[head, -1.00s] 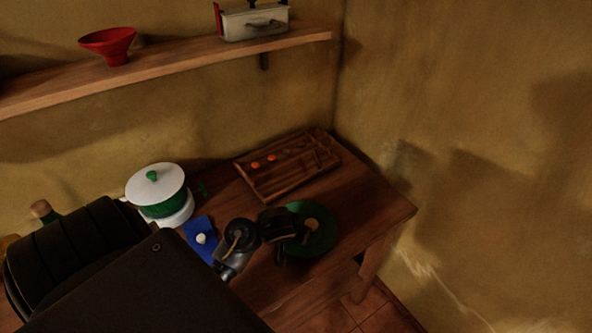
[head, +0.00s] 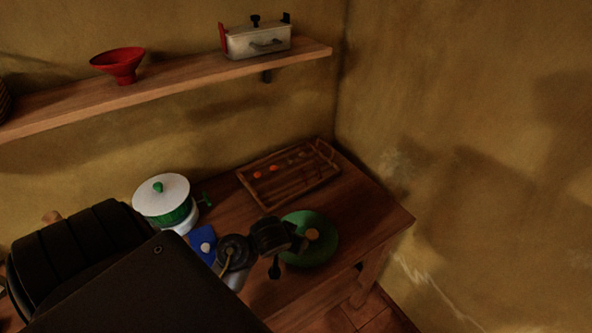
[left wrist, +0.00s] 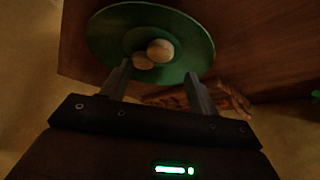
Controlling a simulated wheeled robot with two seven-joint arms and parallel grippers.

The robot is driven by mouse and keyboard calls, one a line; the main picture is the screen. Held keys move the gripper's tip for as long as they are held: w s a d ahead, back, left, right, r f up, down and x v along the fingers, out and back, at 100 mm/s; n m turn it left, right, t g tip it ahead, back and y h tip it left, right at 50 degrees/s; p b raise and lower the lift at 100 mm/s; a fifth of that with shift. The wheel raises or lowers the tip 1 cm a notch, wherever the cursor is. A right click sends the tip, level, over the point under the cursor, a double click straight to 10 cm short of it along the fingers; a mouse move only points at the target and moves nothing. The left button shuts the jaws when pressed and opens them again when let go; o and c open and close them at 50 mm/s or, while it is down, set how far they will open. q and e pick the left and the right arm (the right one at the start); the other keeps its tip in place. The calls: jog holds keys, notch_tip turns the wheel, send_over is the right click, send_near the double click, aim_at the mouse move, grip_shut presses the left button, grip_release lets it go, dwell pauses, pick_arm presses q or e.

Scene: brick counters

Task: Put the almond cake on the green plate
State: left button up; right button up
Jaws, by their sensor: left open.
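The green plate (head: 326,251) lies near the right end of the wooden counter. A small round tan cake (head: 312,234), seemingly the almond cake, sits on it near the middle. In the left wrist view, the plate (left wrist: 107,42) bears two rounded pale shapes close together, one lighter (left wrist: 160,50) and one browner (left wrist: 142,61). I cannot tell which is the almond cake. My left gripper (head: 298,240) is at the plate's left side. In the wrist view its fingers (left wrist: 157,88) are apart with nothing between them, pointing toward the plate. My right gripper is not in view.
A wooden tray (head: 247,186) with small orange pieces stands behind the plate. A shelf (head: 190,82) hangs above. The counter's right end is clear.

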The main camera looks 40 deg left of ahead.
pick_arm(q)
jog(key=p+v, duration=0.3)
jog(key=v, duration=0.3)
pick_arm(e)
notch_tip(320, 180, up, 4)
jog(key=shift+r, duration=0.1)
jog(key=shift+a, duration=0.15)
